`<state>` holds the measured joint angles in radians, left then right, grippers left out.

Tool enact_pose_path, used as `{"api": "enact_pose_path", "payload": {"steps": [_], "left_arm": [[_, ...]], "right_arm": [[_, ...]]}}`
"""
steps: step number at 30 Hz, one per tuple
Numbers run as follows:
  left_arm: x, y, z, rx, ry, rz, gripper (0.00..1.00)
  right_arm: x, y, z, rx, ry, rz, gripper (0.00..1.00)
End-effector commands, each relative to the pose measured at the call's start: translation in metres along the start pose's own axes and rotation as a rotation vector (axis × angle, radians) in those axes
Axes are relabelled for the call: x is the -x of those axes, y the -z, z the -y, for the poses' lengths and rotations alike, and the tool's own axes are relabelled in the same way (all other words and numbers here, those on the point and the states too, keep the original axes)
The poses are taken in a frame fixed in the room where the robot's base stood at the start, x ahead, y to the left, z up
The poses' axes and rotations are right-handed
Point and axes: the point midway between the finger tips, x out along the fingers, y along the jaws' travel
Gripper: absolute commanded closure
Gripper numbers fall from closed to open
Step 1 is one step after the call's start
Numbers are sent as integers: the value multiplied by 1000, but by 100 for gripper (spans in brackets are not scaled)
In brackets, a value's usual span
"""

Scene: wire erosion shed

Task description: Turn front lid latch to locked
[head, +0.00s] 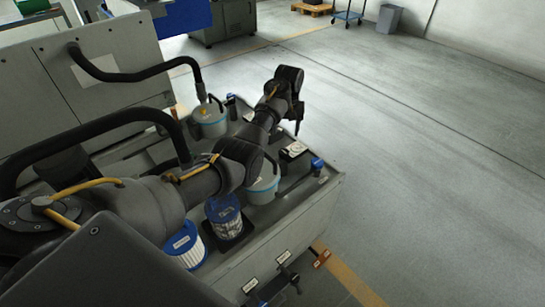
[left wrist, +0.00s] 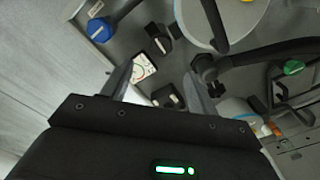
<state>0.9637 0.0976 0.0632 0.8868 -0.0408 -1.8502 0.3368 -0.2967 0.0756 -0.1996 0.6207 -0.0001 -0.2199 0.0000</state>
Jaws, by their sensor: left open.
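My left gripper (head: 298,132) is open and empty, its fingers pointing down above the far right part of the grey machine deck. In the left wrist view its two fingers (left wrist: 158,85) frame a small white plate with red marks (left wrist: 143,69). Two black knob-like latches with pale marks, one above the plate (left wrist: 158,42) and one below it (left wrist: 168,97), stand close by, neither gripped. I cannot tell which is the front lid latch or read its setting. In the head view the plate sits on a dark base (head: 293,150) below the gripper. My right gripper is not in view.
A blue knob (head: 317,164) stands by the deck's right edge. Thick black hoses (head: 130,75) cross at left. Black handles (head: 291,281) are on the front panel. The floor at right is clear.

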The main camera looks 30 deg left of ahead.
Motion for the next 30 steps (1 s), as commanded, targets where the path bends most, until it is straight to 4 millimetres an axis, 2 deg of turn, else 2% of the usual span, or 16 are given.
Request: {"api": "enact_pose_path", "payload": {"steps": [4, 8, 11, 18, 24, 30], "left_arm": [[6, 1, 1, 40, -15, 9, 41], [1, 0, 2, 40, -13, 11, 41], [-11, 0, 2, 39, -13, 12, 41], [-57, -1, 2, 38, -12, 12, 41], [-88, -1, 2, 37, -12, 10, 41], [-101, 0, 1, 36, -12, 8, 41]], "right_arm": [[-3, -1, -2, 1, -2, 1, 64], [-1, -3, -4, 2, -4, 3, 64], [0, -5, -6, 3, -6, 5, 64], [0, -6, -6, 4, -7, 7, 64], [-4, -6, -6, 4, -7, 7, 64], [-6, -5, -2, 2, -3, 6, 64]]}}
